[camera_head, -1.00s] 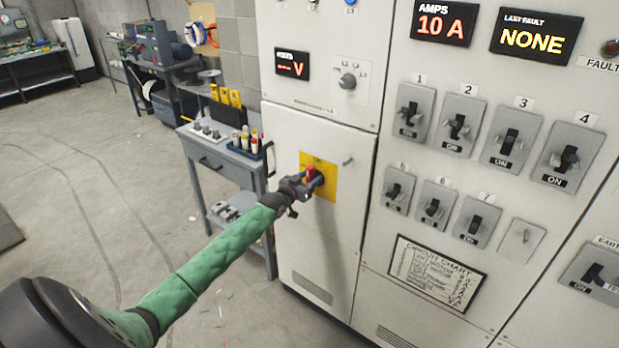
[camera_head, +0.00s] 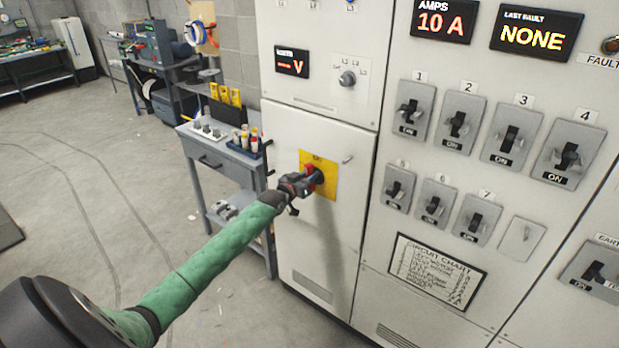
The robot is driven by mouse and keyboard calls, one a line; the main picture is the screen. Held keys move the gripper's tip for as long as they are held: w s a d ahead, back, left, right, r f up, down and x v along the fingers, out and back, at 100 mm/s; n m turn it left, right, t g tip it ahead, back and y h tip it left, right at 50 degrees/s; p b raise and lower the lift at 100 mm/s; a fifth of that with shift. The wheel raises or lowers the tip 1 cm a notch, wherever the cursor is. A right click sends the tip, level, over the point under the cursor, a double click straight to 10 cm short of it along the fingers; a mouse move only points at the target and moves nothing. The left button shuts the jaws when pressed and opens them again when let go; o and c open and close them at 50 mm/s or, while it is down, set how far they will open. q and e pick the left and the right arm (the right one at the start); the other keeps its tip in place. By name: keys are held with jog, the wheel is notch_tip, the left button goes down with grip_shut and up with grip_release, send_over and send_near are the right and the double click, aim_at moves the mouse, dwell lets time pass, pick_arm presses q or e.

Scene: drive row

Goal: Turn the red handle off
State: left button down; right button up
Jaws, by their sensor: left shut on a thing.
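The red handle (camera_head: 310,170) sits on a yellow square plate (camera_head: 329,182) on the door of the white cabinet (camera_head: 335,235). My left gripper (camera_head: 304,181) is at the handle and shut on it, covering much of it. Only a small red part shows above the fingers, so the handle's exact angle is hard to tell. My left arm, in a green sleeve, reaches up to it from the lower left. My right gripper is not in view.
Right of the handle are several numbered breaker switches (camera_head: 508,138) and a circuit chart (camera_head: 435,272). A grey side table (camera_head: 219,170) with tools stands close left of the cabinet. The floor at left is clear.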

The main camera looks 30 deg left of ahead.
pick_arm(q)
jog(key=shift+a+f+n+b, duration=0.1)
jog(key=shift+f+n+b, duration=0.25)
jog(key=shift+n, duration=0.45)
jog(key=n, duration=0.1)
jog(key=n+b, duration=0.1)
jog(key=n, duration=0.1)
jog(key=shift+a+f+n, duration=0.2)
jog(key=shift+a+n, duration=0.1)
jog(key=n, duration=0.4)
jog(key=f+n+b, duration=0.1)
jog(key=n, duration=0.3)
jog(key=a+n, duration=0.1)
jog(key=n, duration=0.3)
jog(key=shift+f, duration=0.4)
jog(key=c, duration=1.2)
grip_release()
jog(key=shift+w, duration=0.1)
jog(key=shift+r, duration=0.1)
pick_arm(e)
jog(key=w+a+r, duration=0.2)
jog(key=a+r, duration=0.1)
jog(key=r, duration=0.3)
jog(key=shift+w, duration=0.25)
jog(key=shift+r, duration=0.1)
